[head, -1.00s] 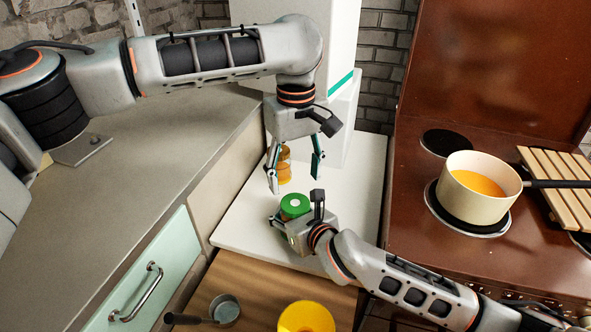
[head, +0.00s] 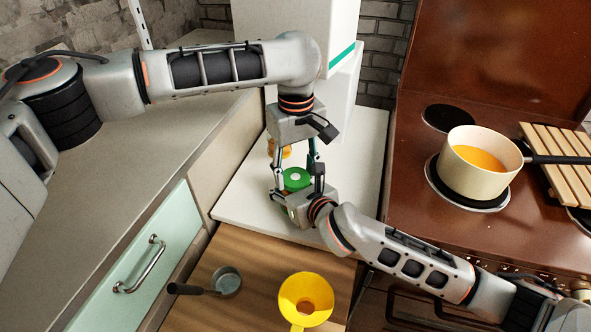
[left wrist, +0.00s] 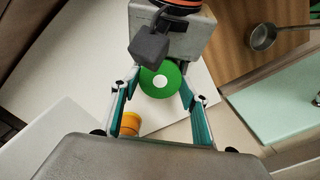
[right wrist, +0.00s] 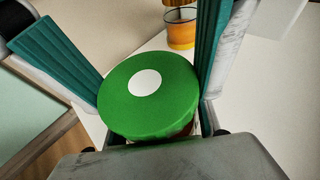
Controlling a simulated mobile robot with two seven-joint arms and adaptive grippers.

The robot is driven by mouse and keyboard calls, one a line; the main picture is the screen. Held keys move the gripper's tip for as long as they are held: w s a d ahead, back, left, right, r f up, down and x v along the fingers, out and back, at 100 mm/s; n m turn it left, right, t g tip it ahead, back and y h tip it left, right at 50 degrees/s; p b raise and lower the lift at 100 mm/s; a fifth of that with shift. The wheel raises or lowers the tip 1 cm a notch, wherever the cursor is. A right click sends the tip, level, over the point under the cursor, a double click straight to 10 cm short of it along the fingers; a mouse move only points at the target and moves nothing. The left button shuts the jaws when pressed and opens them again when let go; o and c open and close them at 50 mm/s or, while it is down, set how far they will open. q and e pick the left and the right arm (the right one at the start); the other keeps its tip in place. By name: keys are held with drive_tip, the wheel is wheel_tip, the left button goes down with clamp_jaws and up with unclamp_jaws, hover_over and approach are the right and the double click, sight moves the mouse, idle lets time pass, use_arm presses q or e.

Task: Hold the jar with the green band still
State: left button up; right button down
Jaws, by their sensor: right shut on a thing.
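The jar with a green top and a white spot (head: 296,179) stands upright on the white counter. In the right wrist view its green lid (right wrist: 150,95) fills the middle, with a little of the brownish jar below. My right gripper (head: 301,192) is shut on this jar, one finger on each side. My left gripper (head: 294,184) is above it, pointing down, fingers apart on either side of the lid. In the left wrist view the lid (left wrist: 163,82) shows between the open left fingers. I cannot tell whether they touch it. The jar's side is mostly hidden.
An orange jar (right wrist: 181,28) stands just behind on the white counter (head: 350,200). A cream pot (head: 470,185) of orange liquid sits on the brown stove at right. A yellow funnel (head: 290,300) and small pan (head: 227,280) lie on the lower wooden surface.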

use_arm(q)
drive_tip(key=shift+c, duration=0.6)
drive_tip(key=m, duration=0.3)
drive_tip(key=o, duration=1.2)
drive_tip(key=shift+r, duration=2.3)
